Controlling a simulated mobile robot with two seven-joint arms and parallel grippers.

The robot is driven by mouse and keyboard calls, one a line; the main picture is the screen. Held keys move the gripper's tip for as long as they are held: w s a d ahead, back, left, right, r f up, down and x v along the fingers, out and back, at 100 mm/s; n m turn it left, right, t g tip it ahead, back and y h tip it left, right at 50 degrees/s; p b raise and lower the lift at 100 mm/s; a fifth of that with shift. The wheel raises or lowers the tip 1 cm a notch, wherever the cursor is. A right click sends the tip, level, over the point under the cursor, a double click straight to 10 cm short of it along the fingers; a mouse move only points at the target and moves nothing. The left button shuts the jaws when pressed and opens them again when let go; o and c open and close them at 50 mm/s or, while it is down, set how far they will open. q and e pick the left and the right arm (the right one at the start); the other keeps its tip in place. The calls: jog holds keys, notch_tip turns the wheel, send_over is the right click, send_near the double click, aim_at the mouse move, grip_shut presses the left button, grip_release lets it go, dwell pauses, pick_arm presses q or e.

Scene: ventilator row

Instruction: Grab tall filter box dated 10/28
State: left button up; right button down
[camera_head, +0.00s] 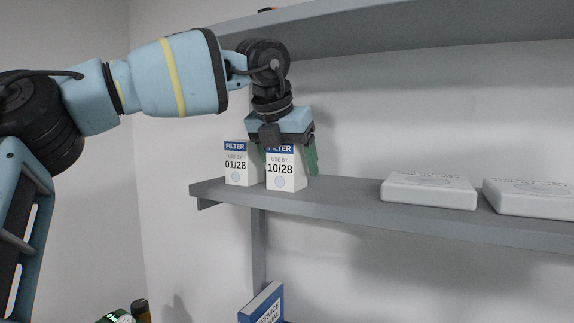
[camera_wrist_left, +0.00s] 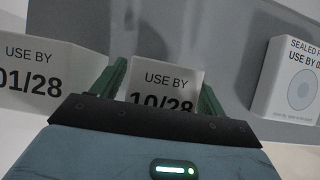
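The tall white filter box dated 10/28 (camera_head: 285,172) stands upright on the shelf, with a blue FILTER band at its top. My left gripper (camera_head: 289,164) comes down over it from above, one green finger on each side. In the left wrist view the box (camera_wrist_left: 165,88) shows between the two fingers (camera_wrist_left: 163,82), which look slightly apart from its sides. The gripper hides part of the box's top. A similar box dated 01/28 (camera_head: 237,164) stands close on its left. My right gripper is not in view.
The grey shelf (camera_head: 340,205) has free room right of the boxes, up to two low white packages, a nearer one (camera_head: 428,191) and one farther right (camera_head: 530,198). An upper shelf (camera_head: 400,30) hangs above. A blue book (camera_head: 262,303) stands below.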

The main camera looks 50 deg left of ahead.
pick_arm(q)
jog(key=c, duration=0.9)
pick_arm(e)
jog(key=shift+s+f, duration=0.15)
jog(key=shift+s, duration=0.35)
pick_arm(q)
jog(key=shift+r, duration=0.1)
